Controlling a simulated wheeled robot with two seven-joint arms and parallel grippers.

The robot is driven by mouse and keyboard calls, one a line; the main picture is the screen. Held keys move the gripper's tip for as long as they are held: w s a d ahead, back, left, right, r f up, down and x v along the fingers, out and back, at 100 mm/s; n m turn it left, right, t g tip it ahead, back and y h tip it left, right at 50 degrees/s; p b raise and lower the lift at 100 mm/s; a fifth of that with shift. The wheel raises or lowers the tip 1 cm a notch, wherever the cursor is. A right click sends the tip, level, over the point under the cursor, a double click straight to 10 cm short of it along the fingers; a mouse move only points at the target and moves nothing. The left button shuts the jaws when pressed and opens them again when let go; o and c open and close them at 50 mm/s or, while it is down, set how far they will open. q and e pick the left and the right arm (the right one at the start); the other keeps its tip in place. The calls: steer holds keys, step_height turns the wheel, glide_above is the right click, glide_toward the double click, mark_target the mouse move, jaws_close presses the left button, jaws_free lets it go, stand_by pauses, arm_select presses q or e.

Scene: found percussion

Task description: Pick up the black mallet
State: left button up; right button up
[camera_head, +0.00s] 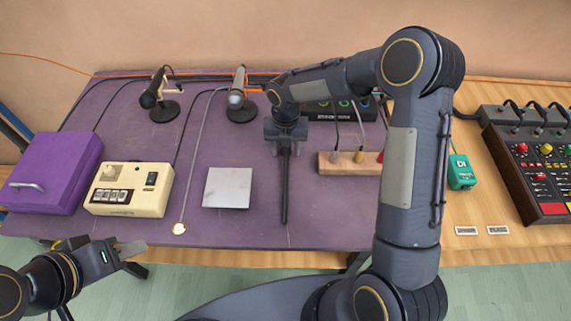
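The black mallet (284,190) shows as a long, thin dark stick on the purple cloth, its lower end pointing toward the table's front edge. My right gripper (285,149) is over its far end, and that end is hidden by the gripper. The fingers seem to be on either side of the stick, but I cannot tell whether they touch it. My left gripper (132,249) is in front of the table's front edge at the lower left, away from the mallet and with nothing visible in it. Its finger opening is not clear.
A silver plate (227,188), a cream box (130,190) and a purple case (54,174) are to the left. Two microphones (152,92) (237,90) stand behind. A wooden block (335,163) is close on the right. A mixer (535,150) is far right.

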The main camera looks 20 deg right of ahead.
steer(key=c, duration=0.9)
steer(key=shift+o, duration=0.2)
steer(key=shift+r, duration=0.1)
